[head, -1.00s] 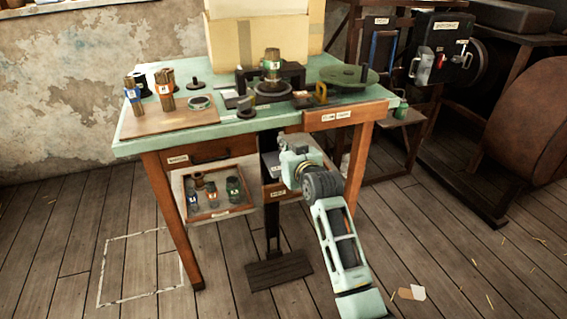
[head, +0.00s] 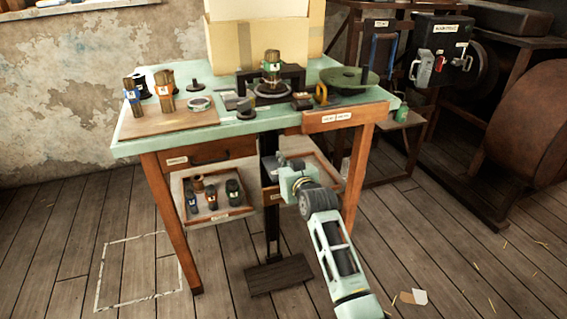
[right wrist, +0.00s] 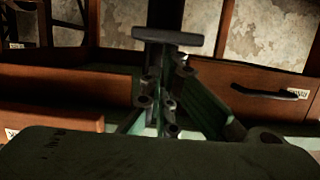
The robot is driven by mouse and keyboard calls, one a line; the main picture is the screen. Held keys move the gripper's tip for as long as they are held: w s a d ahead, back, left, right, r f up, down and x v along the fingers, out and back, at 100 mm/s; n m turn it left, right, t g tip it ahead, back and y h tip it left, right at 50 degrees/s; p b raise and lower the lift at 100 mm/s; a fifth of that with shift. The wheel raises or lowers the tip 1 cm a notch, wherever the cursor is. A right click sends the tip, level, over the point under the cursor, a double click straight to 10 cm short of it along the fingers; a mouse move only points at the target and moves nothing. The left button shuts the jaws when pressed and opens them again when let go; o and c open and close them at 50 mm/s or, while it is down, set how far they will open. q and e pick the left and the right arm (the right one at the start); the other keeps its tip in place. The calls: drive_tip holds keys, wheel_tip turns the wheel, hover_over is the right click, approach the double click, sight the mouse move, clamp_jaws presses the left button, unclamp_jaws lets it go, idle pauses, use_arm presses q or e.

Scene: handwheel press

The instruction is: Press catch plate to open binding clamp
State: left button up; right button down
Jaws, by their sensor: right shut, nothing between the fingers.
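A dark plate on a dark post (right wrist: 167,37) lies beyond my fingers in the right wrist view; I take it for the catch plate. In the head view a small grey plate (head: 268,166) shows below the tabletop, partly hidden by my arm. The clamp seems to be the dark round fixture (head: 272,91) on the table, with a banded bundle (head: 272,65) upright in it. My right gripper (right wrist: 168,108) is shut and empty, under the table front, apart from the plate as far as I can tell. In the head view its fingertips are hidden. My left gripper is out of view.
The green table (head: 135,143) holds more bundles (head: 166,92) at left and a green disc (head: 345,77) at right. A drawer (head: 215,150) and an open tray (head: 213,213) with several bundles are beneath. A foot pedal (head: 278,274) is on the floor.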

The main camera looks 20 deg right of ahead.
wheel_tip(320, 180, down, 2)
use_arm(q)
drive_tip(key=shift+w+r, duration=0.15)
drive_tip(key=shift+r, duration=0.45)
use_arm(e)
drive_tip(key=shift+s, duration=0.15)
drive_tip(key=v, duration=1.1)
drive_tip(key=shift+s+r, duration=0.25)
drive_tip(key=shift+s, duration=0.1)
